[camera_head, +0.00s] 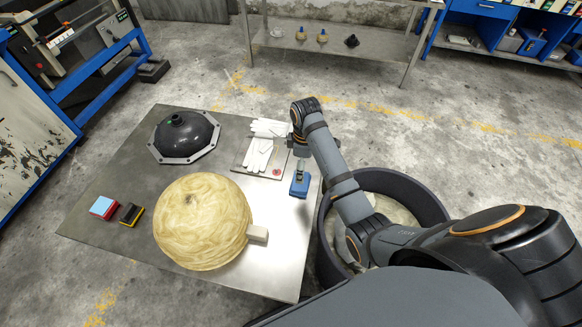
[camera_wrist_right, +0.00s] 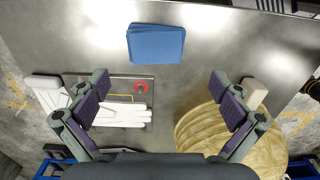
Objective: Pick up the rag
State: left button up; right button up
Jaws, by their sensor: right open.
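The rag (camera_head: 300,187) is a folded blue cloth lying flat near the right edge of the metal table (camera_head: 85,230). In the right wrist view the rag (camera_wrist_right: 156,44) lies at the top centre, beyond my fingertips and not between them. My right gripper (camera_head: 301,166) is small and partly hidden by its own wrist in the head view, close to the rag. In the right wrist view my right gripper (camera_wrist_right: 162,90) is open, its fingers wide apart and empty. My left gripper is not in view.
White gloves (camera_head: 260,150) lie on a board behind the rag. A large yellowish ball (camera_head: 200,225) with a pale block (camera_head: 257,235) beside it sits in front. A black dome (camera_head: 186,137) stands at the back left. A dark round bin (camera_head: 428,203) stands right of the table.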

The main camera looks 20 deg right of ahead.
jog(key=shift+s+f, duration=0.15)
jog(key=shift+f, duration=0.8)
notch_tip(320, 180, down, 2)
jog(key=shift+f, duration=0.2)
jog(key=shift+w+f, duration=0.2)
jog(key=shift+f, duration=0.55)
jog(key=f, duration=0.3)
jog(key=shift+w+f, duration=0.3)
jog(key=shift+f, duration=0.25)
jog(key=c, duration=1)
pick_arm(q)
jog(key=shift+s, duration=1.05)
